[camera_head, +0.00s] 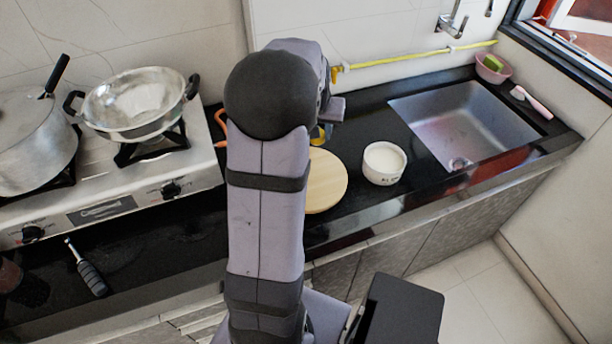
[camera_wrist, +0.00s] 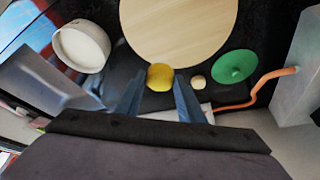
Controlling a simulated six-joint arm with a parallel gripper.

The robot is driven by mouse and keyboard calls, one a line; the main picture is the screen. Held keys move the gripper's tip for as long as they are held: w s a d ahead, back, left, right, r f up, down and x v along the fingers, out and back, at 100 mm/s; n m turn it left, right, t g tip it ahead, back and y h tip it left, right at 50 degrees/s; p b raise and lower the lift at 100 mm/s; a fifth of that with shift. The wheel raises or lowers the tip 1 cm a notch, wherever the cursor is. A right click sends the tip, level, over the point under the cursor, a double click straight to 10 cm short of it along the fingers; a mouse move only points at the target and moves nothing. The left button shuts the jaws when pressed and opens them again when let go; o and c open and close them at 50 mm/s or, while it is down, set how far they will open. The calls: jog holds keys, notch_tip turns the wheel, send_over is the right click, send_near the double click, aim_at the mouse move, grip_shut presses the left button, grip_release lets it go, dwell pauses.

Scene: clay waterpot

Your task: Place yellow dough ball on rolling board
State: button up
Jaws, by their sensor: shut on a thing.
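The yellow dough ball (camera_wrist: 160,77) is between the two fingertips of my gripper (camera_wrist: 160,84) in the wrist view, and the gripper is shut on it. The round wooden rolling board (camera_wrist: 180,30) lies just beyond the ball in that view; I cannot tell how high the ball is above the counter. In the head view the board (camera_head: 327,182) shows only in part, because my arm covers its left side.
A white bowl (camera_head: 384,163) stands right of the board. A green round object (camera_wrist: 235,66) and a small pale ball (camera_wrist: 198,82) lie near the board, beside an orange hose (camera_wrist: 262,90). The stove (camera_head: 120,190) is at left, the sink (camera_head: 465,125) at right.

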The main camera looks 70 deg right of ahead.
jog(key=shift+a, duration=1.05)
jog(key=p, duration=0.2)
send_near(316, 171)
jog(key=shift+x, duration=2.4)
jog(key=o, duration=0.9)
jog(key=shift+f, duration=0.1)
jog(key=shift+o, duration=0.2)
jog(key=shift+r, duration=0.45)
jog(key=w+b+v, duration=0.1)
jog(key=v, duration=1)
jog(key=shift+s+a+r+b, duration=0.15)
jog(key=shift+s+b, duration=0.2)
jog(key=shift+s, duration=0.1)
